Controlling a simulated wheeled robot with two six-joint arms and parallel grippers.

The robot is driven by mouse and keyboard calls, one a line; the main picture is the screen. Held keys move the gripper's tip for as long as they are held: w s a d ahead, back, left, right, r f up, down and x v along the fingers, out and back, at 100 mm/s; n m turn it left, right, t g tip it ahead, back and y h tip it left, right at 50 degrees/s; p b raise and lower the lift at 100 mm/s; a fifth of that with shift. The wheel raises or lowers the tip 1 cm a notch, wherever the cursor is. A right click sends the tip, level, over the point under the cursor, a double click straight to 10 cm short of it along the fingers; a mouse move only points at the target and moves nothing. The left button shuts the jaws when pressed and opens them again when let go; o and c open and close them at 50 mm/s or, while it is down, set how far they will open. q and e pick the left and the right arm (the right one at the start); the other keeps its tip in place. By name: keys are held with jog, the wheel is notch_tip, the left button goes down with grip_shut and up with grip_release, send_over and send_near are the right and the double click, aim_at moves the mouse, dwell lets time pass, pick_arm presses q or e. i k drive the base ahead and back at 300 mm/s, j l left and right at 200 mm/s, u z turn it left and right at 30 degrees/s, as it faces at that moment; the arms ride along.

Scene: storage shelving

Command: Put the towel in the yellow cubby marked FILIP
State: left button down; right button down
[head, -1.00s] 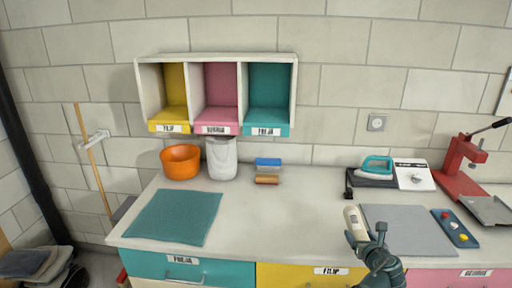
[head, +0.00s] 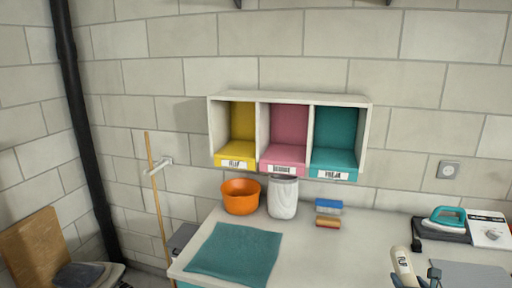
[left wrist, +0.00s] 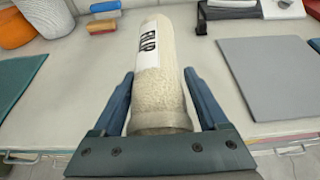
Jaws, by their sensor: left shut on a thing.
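The towel is a cream roll with a white name label, seen in the head view (head: 402,265) and upright in the left wrist view (left wrist: 160,95). My left gripper (left wrist: 160,102) is shut on its lower part, a dark finger on each side. In the head view, the gripper (head: 430,278) is cut by the bottom edge, right of and below the cubbies. The yellow cubby (head: 242,122), labelled FILIP on its front lip, is the left one of three in a white wall unit. It looks empty. My right gripper is not in view.
Pink (head: 289,125) and teal (head: 335,128) cubbies adjoin it. Below stand an orange bowl (head: 241,197), a whitish container (head: 283,198) and sponges or brushes (head: 328,212). A teal mat (head: 236,254) lies front left, an iron (head: 447,219) at right. The counter's middle is clear.

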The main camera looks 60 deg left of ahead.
aim_at(241, 148)
jog(key=k+j, duration=0.25)
jog(key=j, duration=0.15)
jog(key=k+j, duration=0.25)
jog(key=j, duration=0.2)
jog(key=k+j, duration=0.25)
jog(key=j, duration=0.15)
jog(key=k+j, duration=0.2)
jog(key=j, duration=0.2)
jog(key=k+j, duration=0.25)
jog(key=j, duration=0.2)
jog(key=k+j, duration=0.25)
jog(key=j, duration=0.15)
